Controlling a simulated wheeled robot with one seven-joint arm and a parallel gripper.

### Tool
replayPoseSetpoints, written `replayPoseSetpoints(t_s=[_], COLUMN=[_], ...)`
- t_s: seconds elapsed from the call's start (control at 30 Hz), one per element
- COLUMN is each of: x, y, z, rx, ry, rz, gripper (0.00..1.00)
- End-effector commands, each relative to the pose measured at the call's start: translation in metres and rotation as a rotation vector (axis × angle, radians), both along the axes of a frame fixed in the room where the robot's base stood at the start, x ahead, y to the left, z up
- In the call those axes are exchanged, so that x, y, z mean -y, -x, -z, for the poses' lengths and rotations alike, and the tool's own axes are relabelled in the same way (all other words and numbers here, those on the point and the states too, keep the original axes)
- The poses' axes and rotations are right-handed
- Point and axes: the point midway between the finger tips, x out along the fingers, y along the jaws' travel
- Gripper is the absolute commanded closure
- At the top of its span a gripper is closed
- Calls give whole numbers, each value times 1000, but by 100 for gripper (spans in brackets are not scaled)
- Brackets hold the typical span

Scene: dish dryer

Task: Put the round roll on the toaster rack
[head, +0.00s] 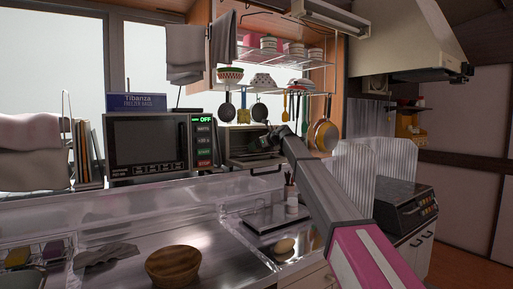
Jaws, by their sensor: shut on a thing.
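The toaster oven (234,150) stands on the back counter, right of the microwave. Its dark front faces me; the rack inside cannot be made out. My gripper (270,141) is at the front right of the toaster oven, small and dark in this view. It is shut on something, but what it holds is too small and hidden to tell. A tan, rounded, bread-like thing (284,245) lies on the counter at lower centre, well apart from my gripper. I cannot tell whether it is the round roll.
A microwave (146,146) stands to the left. A wooden bowl (173,265) and a grey cloth (105,254) are on the front counter. Pans (227,111) and utensils hang above the toaster oven. Translucent ridged panels (375,170) stand beside the stove (405,206) on the right.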

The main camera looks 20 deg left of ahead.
Motion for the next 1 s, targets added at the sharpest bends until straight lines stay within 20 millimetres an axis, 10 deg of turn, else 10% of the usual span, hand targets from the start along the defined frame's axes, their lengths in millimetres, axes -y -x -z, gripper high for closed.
replayPoseSetpoints(t_s=[0.03, 0.07, 0.13, 0.57, 1.0], x=[0, 0, 0, 7, 79], y=[0, 0, 0, 3, 27], z=[2, 2, 1, -4, -35], rx=[0, 0, 0, 1, 2], ry=[0, 0, 0, -1, 0], rz=[0, 0, 0, 1, 1], gripper=[57, 30, 8, 8, 8])
